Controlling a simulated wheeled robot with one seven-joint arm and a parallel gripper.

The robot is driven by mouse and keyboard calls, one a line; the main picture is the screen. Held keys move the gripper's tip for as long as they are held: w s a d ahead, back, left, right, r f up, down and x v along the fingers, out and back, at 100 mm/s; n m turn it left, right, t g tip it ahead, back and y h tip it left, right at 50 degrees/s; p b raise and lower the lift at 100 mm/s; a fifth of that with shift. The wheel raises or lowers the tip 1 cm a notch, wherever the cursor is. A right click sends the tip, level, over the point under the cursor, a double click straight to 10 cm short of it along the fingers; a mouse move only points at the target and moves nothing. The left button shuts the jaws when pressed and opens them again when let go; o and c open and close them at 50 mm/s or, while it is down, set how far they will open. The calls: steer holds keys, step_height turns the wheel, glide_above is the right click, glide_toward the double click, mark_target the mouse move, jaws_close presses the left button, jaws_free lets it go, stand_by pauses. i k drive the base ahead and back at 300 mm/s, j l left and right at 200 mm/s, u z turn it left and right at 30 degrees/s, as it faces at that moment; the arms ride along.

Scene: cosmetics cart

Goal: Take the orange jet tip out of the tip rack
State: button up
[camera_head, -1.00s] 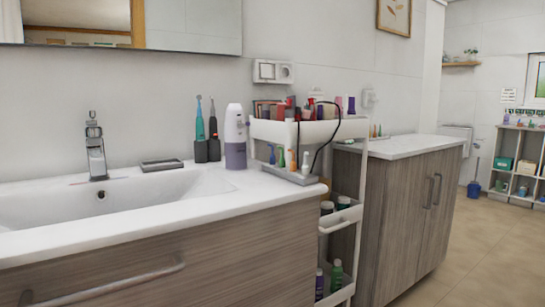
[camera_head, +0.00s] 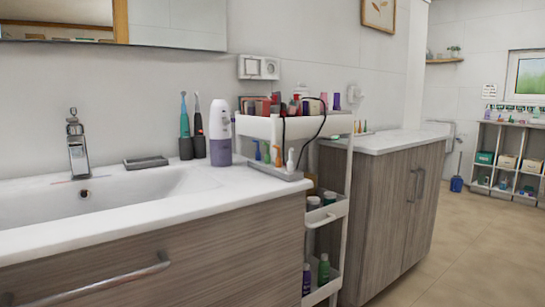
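A grey tip rack (camera_head: 275,172) sits at the right end of the sink counter, in front of the white cart. Several small jet tips stand upright in it. The orange jet tip (camera_head: 277,156) is among them, left of a white tip (camera_head: 290,160) and near a green tip (camera_head: 266,153) and a blue one (camera_head: 257,149). The tips are small and their lower ends are hidden in the rack. My gripper is not in view.
A white and purple bottle (camera_head: 220,135) and two electric toothbrushes (camera_head: 191,130) stand left of the rack. The cart (camera_head: 265,127) holds cosmetics, and a dark cable hangs over its edge. The sink (camera_head: 115,195) is further left. Open floor (camera_head: 470,240) lies right.

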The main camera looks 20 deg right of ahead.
mark_target(278, 159)
steer(key=i+l+u, duration=0.1)
steer(key=l, duration=0.4)
steer(key=i+l+u, duration=0.1)
steer(key=l, duration=0.35)
steer(key=i+l+u, duration=0.1)
steer(key=l, duration=0.4)
